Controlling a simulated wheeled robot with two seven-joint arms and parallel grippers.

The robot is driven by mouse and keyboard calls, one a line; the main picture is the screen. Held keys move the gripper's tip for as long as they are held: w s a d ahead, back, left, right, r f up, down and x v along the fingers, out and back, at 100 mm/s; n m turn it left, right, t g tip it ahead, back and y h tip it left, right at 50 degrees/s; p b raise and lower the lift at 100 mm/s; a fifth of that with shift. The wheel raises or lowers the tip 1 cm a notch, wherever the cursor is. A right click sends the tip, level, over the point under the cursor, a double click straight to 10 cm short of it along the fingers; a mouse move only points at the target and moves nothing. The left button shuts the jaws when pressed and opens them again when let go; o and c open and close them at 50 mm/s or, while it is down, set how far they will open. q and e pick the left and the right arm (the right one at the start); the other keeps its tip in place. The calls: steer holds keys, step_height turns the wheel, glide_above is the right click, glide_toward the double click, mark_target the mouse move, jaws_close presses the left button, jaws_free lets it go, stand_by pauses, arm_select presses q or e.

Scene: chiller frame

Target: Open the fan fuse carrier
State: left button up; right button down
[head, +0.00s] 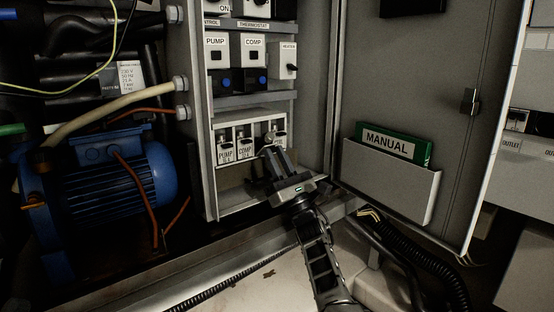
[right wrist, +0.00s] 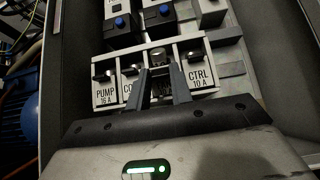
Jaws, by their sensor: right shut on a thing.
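A row of fuse carriers sits low in the open cabinet: the PUMP carrier (head: 225,150), the COMP carrier (head: 244,148), one mostly hidden, and the CTRL carrier (right wrist: 198,77) at the right end. I cannot tell whether the carrier is tilted out. My left gripper is not in view.
The open door at right holds a green MANUAL (head: 392,144) in a pocket (head: 388,182). A blue motor (head: 105,175) stands left. Black hoses (head: 410,262) lie below the door.

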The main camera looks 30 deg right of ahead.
steer(key=c, duration=1.2)
jaws_free()
steer(key=shift+c, duration=0.2)
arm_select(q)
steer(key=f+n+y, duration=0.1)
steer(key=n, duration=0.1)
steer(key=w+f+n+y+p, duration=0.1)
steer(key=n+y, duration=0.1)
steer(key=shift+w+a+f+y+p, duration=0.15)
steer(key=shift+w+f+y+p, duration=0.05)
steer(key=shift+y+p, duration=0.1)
arm_select(e)
steer(key=a+v, duration=0.1)
steer(key=v, duration=1.5)
steer(key=shift+d, duration=0.45)
steer(key=shift+w, duration=0.1)
